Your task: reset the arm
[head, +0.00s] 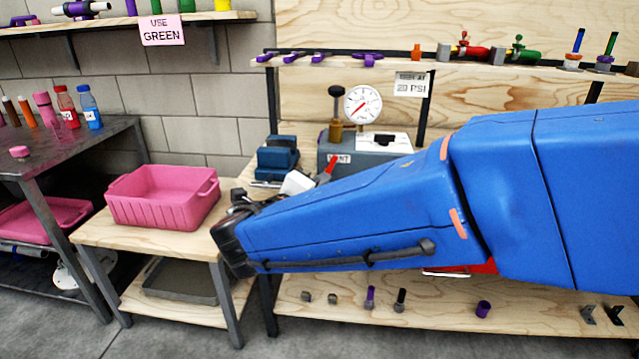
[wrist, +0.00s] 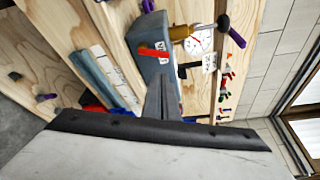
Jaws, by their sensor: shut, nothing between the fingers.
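My blue arm reaches across the head view from the right, and its dark wrist end is above the right edge of the small wooden table. My gripper (wrist: 163,100) shows in the wrist view as narrow grey fingers, shut together with nothing between them. In that view the fingers point towards the grey box (wrist: 152,68) with a red lever (wrist: 153,53); I cannot tell the exact gap. In the head view the fingers are hidden or too unclear to make out.
A pink bin (head: 163,197) stands on the small table, left of my wrist. The blue vise (head: 277,160), grey box (head: 345,155) and round gauge (head: 363,104) are on the bench behind my arm. A dark shelf (head: 60,150) with bottles stands at the left.

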